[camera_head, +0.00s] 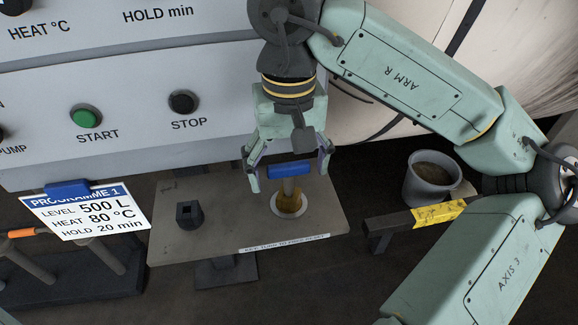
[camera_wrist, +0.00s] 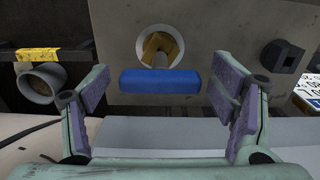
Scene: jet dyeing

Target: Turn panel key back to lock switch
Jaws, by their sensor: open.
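The panel key has a blue handle (camera_head: 289,170) above a brass-coloured part (camera_head: 290,203), which sits in a round white-rimmed switch (camera_head: 276,212) on a small grey shelf. My gripper (camera_head: 288,178) points down over the key, with its fingers apart on either side of the blue handle. In the wrist view the blue handle (camera_wrist: 159,80) lies crosswise between the two purple-padded fingers of my gripper (camera_wrist: 165,98), with a gap on each side. The brass part (camera_wrist: 162,47) shows behind it in the white ring (camera_wrist: 142,60).
A dark square block (camera_head: 189,214) stands on the shelf (camera_head: 225,225), left of the switch. The control panel behind has a green START button (camera_head: 86,117) and a black STOP button (camera_head: 182,102). A programme card (camera_head: 88,212) is at left. A grey bucket (camera_head: 430,178) stands at right near a yellow-taped bar (camera_head: 438,212).

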